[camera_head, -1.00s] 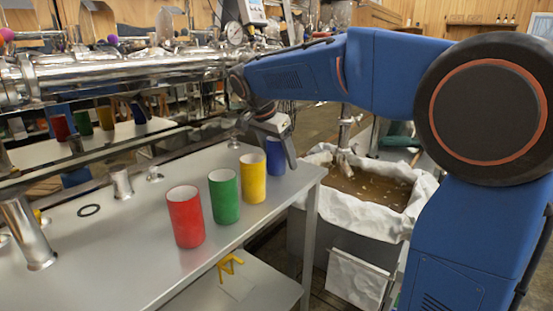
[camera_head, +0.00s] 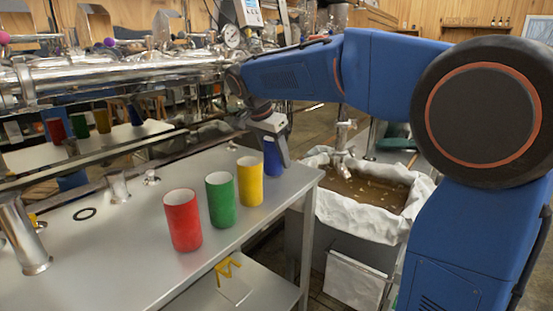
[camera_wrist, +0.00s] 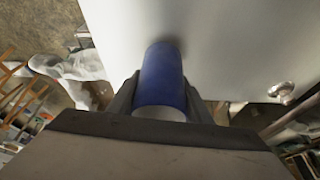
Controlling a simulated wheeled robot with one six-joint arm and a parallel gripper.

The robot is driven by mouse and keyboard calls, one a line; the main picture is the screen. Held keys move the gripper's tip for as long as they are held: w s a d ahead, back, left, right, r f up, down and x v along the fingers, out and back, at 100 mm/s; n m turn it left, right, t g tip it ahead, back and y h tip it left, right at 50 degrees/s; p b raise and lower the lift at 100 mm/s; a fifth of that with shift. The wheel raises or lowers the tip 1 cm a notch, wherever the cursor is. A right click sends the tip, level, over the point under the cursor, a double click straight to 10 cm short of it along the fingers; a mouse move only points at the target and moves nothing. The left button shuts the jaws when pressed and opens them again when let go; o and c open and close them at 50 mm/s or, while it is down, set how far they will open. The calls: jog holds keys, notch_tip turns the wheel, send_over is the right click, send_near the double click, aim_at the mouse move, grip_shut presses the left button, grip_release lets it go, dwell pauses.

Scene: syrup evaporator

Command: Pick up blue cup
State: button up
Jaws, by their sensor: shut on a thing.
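The blue cup (camera_head: 271,159) is at the far right end of the row of cups on the metal table (camera_head: 110,245). My gripper (camera_head: 272,140) is around it from above, with one finger on its right side in the head view. In the wrist view the blue cup (camera_wrist: 162,78) lies between the two fingers of my gripper (camera_wrist: 163,95), which are shut on its sides. I cannot tell whether its base touches the table. Part of the cup is hidden by the gripper in the head view.
A yellow cup (camera_head: 250,181), a green cup (camera_head: 221,199) and a red cup (camera_head: 183,220) stand upright to the left of the blue cup. A lined bin (camera_head: 370,215) stands right of the table. Shiny evaporator pipes (camera_head: 110,72) run behind.

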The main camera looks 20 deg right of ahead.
jog(key=shift+r, duration=1.4)
jog(key=s+d, duration=1.3)
jog(key=s, duration=0.5)
jog(key=s+d, duration=1.3)
jog(key=s, duration=0.5)
dwell(0.5)
jog(key=shift+d, duration=0.1)
jog(key=shift+s, duration=0.15)
